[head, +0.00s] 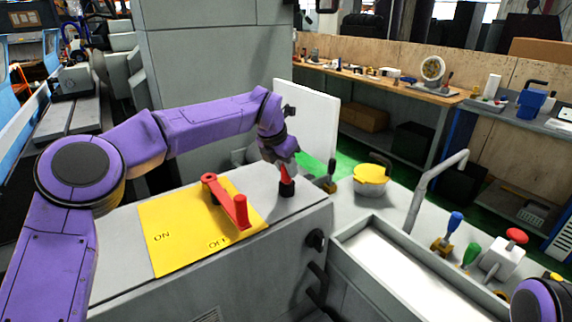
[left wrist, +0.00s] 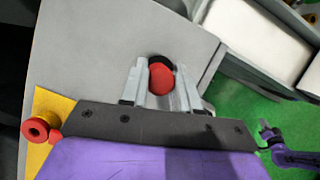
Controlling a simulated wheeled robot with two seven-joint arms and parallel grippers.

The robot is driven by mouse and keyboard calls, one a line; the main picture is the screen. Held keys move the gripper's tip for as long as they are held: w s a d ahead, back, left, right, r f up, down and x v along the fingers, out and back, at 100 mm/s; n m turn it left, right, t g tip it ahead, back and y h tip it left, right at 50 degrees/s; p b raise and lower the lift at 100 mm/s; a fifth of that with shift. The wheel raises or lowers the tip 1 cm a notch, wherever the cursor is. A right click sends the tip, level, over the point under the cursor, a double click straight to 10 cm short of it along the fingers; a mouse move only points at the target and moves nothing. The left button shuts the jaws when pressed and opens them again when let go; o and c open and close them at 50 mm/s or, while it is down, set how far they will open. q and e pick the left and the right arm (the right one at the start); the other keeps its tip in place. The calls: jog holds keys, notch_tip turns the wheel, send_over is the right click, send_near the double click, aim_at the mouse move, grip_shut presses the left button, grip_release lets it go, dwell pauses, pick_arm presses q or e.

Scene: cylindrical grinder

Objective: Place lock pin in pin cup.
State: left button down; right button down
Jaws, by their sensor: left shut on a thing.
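The red lock pin (head: 285,174) is between the fingers of my left gripper (head: 283,162), which is shut on it. It also shows as a red round top in the left wrist view (left wrist: 161,80). The black pin cup (head: 287,189) stands on the grey machine top, right under the pin. In the left wrist view the cup's dark rim (left wrist: 160,61) shows just behind the pin. The pin's lower end meets the cup's mouth; I cannot tell how deep it sits. My right gripper (left wrist: 266,133) shows small at the right of the left wrist view, its jaws unclear.
A yellow ON/OFF plate (head: 169,237) with a red lever handle (head: 233,208) lies left of the cup. A small lever (head: 331,180) and a yellow round cap (head: 371,178) stand to the right. A bent grey pipe (head: 424,190) rises beside the trough.

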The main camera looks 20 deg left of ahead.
pick_arm(q)
jog(key=c, duration=0.8)
grip_release()
jog(key=shift+f, duration=0.1)
jog(key=b+v, duration=0.1)
jog(key=v, duration=1.1)
